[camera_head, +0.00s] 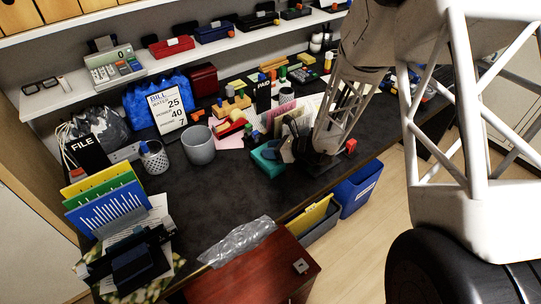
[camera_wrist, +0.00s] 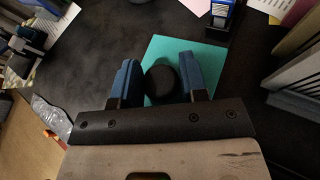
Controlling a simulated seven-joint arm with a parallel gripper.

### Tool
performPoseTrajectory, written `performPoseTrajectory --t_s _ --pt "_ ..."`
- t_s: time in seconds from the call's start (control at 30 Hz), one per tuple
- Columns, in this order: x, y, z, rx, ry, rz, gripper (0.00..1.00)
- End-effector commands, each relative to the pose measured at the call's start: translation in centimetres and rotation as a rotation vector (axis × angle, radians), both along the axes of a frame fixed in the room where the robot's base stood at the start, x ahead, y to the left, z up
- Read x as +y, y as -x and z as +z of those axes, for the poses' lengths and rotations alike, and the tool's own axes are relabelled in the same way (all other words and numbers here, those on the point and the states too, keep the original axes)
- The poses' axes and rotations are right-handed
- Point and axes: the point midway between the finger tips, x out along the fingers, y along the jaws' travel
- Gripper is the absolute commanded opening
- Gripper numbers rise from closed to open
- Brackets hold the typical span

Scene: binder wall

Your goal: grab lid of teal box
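The teal box (camera_head: 265,157) sits on the dark desk near its front edge, partly hidden by my gripper in the head view. In the wrist view its flat teal top (camera_wrist: 215,50) lies below my gripper, with a round black knob (camera_wrist: 161,84) on it. My gripper (camera_wrist: 160,75) is open, its two blue fingers on either side of the knob. The knob looks very close to the left finger, with a small gap at the right. I cannot tell whether either finger touches it. My gripper (camera_head: 284,151) also shows at the box's right side in the head view.
A grey cup (camera_head: 198,146) stands left of the box. Papers, a pad and a blue stamp-like item (camera_wrist: 222,14) lie behind it. The desk's front left middle is clear.

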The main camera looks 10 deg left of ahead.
Motion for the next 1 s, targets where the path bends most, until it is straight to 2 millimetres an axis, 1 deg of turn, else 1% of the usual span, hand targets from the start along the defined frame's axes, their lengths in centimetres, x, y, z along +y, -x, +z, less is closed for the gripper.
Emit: performPoseTrajectory --t_s 0.13,0.3,0.33,0.6,0.77,0.87,1.0 --pt "0.0 0.0 0.0 0.0 0.0 0.0 0.4" --pt "0.0 0.0 0.0 0.0 0.0 0.0 0.14" --pt "0.0 0.0 0.0 0.0 0.0 0.0 0.12" --pt "0.0 0.0 0.1 0.0 0.0 0.0 0.12" --pt "0.0 0.0 0.5 0.0 0.0 0.0 0.12" --pt "0.0 0.0 1.0 -0.001 -0.001 0.0 0.12" --pt "0.0 0.0 2.2 -0.002 -0.001 0.001 0.12"
